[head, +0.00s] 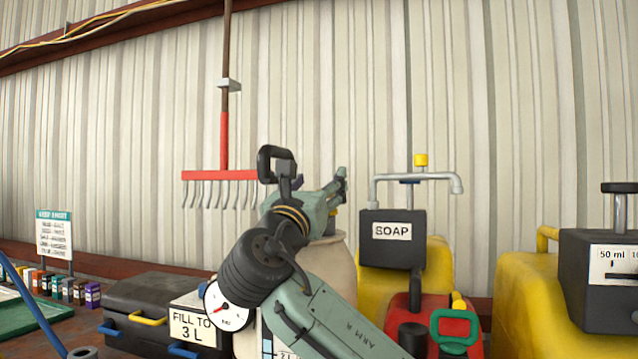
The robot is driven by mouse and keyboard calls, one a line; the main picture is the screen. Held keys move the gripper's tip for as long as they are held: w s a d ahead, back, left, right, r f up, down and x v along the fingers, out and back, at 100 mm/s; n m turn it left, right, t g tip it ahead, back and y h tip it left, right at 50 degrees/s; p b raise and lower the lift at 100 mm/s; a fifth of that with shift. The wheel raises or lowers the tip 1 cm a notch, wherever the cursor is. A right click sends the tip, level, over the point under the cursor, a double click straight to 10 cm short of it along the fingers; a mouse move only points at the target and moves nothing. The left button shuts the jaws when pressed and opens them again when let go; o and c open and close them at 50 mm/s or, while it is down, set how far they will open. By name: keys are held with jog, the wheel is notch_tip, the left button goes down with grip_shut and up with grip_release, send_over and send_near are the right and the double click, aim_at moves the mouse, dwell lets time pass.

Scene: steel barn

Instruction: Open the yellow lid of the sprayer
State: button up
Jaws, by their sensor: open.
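A pale beige tank (338,262), likely the sprayer, stands behind my arm in the head view. Only part of its rounded right side and shoulder shows. A small bit of yellow (334,214) shows at its top, just beneath my gripper; I cannot tell whether this is the lid. My gripper (342,180) is open and points right and away, above the tank. It appears empty. My arm and wrist cover most of the tank. A round pressure gauge (225,304) and a "FILL TO 3 L" sign (192,327) show to the left of my arm.
A yellow soap container (438,270) with a black SOAP box and metal spout stands right. A red can (400,312) with a green handle sits before it. A yellow dispenser (520,290) is far right. A black case (150,292) and small bottles are left. A red rake (222,175) hangs behind.

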jog(key=v, duration=1.1)
jog(key=shift+s, duration=0.15)
jog(key=shift+f, duration=0.15)
